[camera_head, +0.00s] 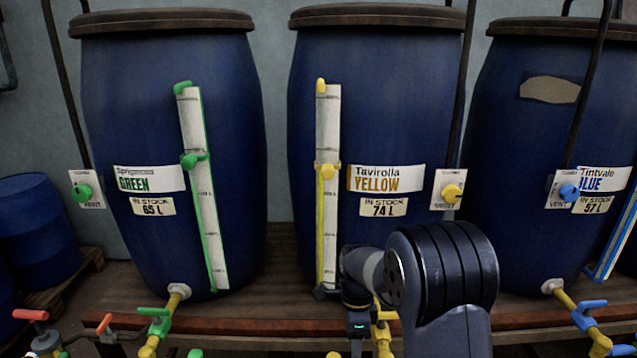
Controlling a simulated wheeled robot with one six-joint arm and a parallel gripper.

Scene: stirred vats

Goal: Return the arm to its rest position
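My arm rises from the bottom edge, right of centre, in front of the yellow vat (375,130). Its large dark joint covers part of the bench edge and the vat's lower right side. A paler link leads left and down to a dark end piece with a small cyan light, which looks like the body of my gripper (357,322). It is in front of the bench edge, just left of the yellow valve (382,330). I cannot make out the fingers or anything held, nor whether the end piece touches the valve.
A green vat (220,110) stands left and a blue vat (520,140) right on a wooden bench (270,270). Green (157,320) and blue (587,315) tap handles and red-handled fittings (30,315) line the front. Vent knobs (452,193) hang on pipes. Blue drums (35,225) stand far left.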

